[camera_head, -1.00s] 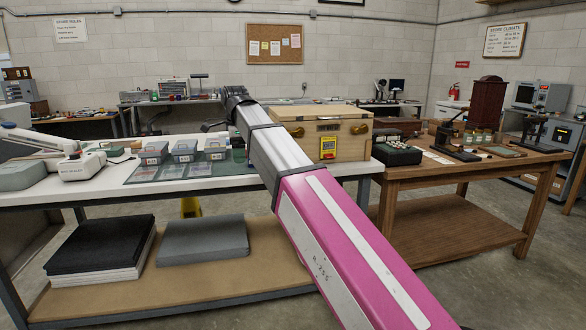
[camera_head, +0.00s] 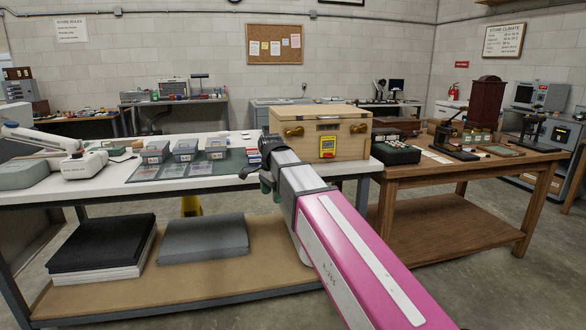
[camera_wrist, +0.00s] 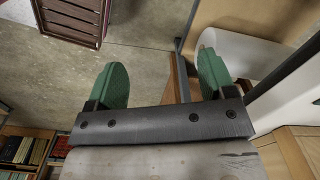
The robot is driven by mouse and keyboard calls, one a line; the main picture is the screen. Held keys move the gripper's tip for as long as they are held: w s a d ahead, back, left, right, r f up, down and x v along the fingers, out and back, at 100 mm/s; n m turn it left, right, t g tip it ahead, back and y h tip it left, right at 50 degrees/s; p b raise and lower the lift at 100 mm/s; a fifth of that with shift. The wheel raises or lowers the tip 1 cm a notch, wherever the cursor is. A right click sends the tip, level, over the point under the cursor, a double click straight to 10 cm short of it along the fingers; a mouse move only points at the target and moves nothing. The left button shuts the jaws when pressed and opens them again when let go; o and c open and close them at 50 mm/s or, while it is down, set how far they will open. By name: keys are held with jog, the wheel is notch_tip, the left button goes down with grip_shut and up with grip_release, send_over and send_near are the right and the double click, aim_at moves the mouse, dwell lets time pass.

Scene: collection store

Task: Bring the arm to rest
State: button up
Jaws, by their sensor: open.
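My arm, with its pink and silver links, reaches forward from the lower right in the head view. Its end is at the front edge of the white bench (camera_head: 100,197), left of a wooden chest (camera_head: 350,142). My gripper (camera_wrist: 162,62) shows in the wrist view with two green fingers spread apart and nothing between them. In the head view only a bit of green shows at the arm's end, and the fingers are mostly hidden.
Several small grey bins (camera_head: 187,148) stand on a green mat (camera_head: 143,174) left of my arm. A wooden table (camera_head: 440,170) with instruments stands to the right. Black boards (camera_head: 98,243) and a grey slab (camera_head: 205,238) lie on the lower shelf. Concrete floor lies between the furniture.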

jog(key=s+d+f+n, duration=0.3)
jog(key=s+d+f, duration=0.1)
jog(key=d+f, duration=0.4)
jog(key=s+d+f+n, duration=0.4)
jog(key=d+f, duration=0.5)
jog(key=f, duration=0.3)
jog(key=s+d+f+n, duration=0.4)
jog(key=s+d+f, duration=0.1)
jog(key=d+f, duration=0.4)
jog(key=shift+f, duration=0.7)
jog(key=shift+s, duration=0.1)
